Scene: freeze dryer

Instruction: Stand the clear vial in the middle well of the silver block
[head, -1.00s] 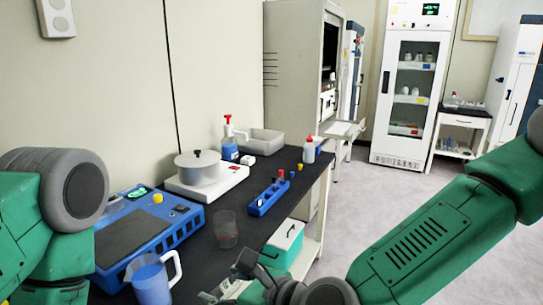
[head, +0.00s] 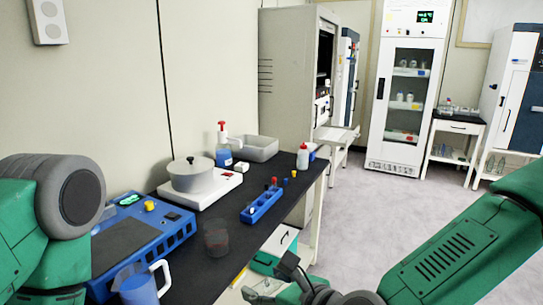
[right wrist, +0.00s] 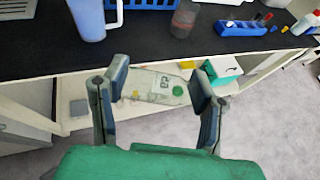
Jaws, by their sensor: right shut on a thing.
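My right gripper (head: 278,284) is low at the table's front edge in the head view.
On the black table (head: 225,262) stand a blue rack (head: 262,206), a clear beaker (head: 216,240), a blue jug (head: 138,286), a blue device (head: 178,236) and a pot (head: 191,177).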

